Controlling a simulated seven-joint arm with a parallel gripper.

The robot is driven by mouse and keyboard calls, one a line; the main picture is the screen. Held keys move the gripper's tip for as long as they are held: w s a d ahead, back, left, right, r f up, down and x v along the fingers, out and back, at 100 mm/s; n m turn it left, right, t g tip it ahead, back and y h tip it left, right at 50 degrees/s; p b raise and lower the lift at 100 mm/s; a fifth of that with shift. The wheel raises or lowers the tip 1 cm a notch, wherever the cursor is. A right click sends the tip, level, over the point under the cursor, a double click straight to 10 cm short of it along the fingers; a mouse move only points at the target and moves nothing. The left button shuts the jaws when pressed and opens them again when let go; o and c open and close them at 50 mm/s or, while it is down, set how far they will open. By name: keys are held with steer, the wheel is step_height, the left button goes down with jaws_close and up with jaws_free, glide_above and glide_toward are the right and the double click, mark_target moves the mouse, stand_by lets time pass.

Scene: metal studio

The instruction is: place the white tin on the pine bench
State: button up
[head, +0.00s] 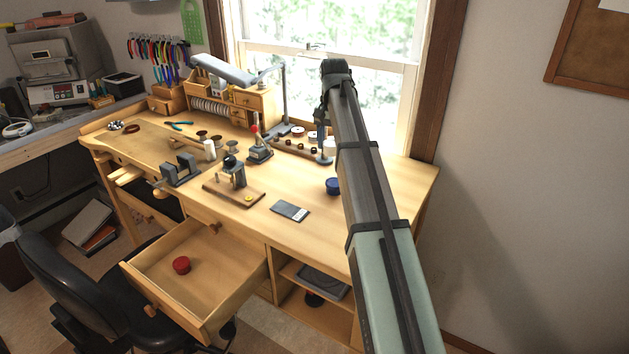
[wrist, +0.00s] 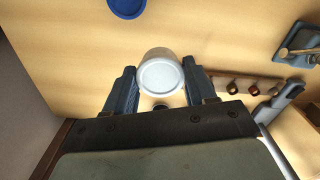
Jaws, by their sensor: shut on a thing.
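The white tin (wrist: 161,76) is a short round can between the two dark fingers of my gripper (wrist: 162,85) in the wrist view. The fingers are shut on its sides. In the head view, my gripper (head: 326,152) hangs over the back right of the pine bench (head: 290,180), near the window. A small part of the white tin (head: 331,146) shows there beside my arm. The light bench top also fills the wrist view (wrist: 80,60). I cannot tell whether the tin touches the bench top; the fingers and arm hide part of it.
A blue tin (head: 333,186) stands close by, nearer the bench front. A rack with spools (head: 291,146) is left of my gripper. A red-handled stand (head: 260,152) and a dark flat card (head: 290,211) are further left. An open drawer (head: 215,262) holds a red tin (head: 181,265).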

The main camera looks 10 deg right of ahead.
steer(key=d+r+m, duration=0.1)
steer(key=d+r, duration=0.1)
steer(key=d, duration=0.8)
steer(key=shift+w+d+f, duration=0.1)
steer(key=shift+w+f, duration=0.05)
steer(key=shift+f, duration=2.35)
steer(key=shift+w+d+f, duration=0.1)
steer(key=shift+w+f, duration=0.05)
steer(key=shift+f, duration=2.3)
steer(key=shift+f, duration=0.15)
steer(key=o, duration=1)
steer(key=shift+o, duration=0.2)
step_height(320, 180, up, 12)
